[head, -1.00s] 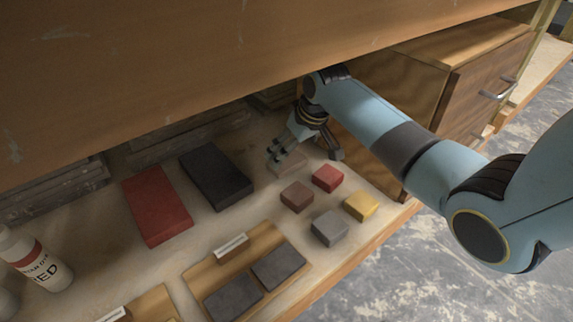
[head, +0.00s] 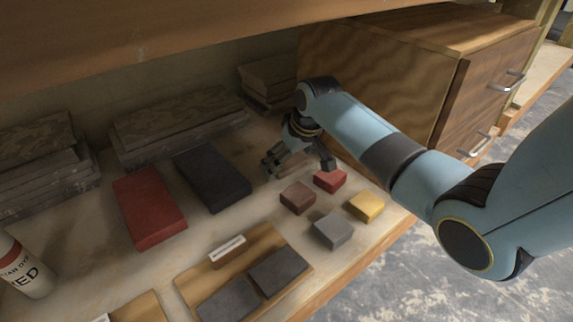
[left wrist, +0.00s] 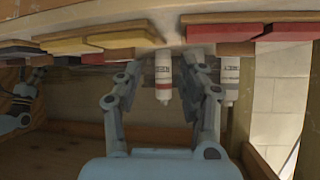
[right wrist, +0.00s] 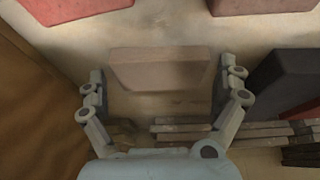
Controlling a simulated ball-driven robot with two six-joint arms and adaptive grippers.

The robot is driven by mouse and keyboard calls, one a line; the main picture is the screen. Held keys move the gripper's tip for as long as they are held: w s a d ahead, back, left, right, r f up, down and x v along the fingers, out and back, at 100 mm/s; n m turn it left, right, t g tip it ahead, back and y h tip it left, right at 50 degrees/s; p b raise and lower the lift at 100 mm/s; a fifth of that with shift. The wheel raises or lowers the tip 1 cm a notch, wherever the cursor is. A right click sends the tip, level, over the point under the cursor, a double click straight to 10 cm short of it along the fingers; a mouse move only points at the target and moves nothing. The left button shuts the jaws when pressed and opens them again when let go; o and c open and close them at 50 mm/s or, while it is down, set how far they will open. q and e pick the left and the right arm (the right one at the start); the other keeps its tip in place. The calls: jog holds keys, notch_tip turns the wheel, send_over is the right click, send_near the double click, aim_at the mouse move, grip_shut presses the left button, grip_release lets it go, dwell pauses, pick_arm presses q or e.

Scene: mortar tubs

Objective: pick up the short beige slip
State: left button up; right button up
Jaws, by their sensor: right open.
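The short beige slip (right wrist: 160,68) looks like a dull pinkish-beige block lying flat on the shelf. My right gripper (right wrist: 162,78) is open over it, with one finger on each side and a narrow gap at both ends. In the head view the slip (head: 292,163) is partly hidden by the right gripper (head: 297,167). Whether the fingertips touch the shelf is hard to tell. My left gripper (left wrist: 162,75) is open and empty in the left wrist view, away from the slip, and is out of the head view.
A brown block (head: 298,197), small red block (head: 330,180), grey block (head: 333,230) and yellow block (head: 366,206) lie close in front. Long red (head: 149,207) and black (head: 212,177) slabs lie left. A wooden cabinet (head: 385,95) stands right; the upper board (head: 200,35) overhangs.

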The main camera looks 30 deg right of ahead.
jog(key=c, duration=1.1)
jog(key=shift+r, duration=0.1)
jog(key=shift+c, duration=0.2)
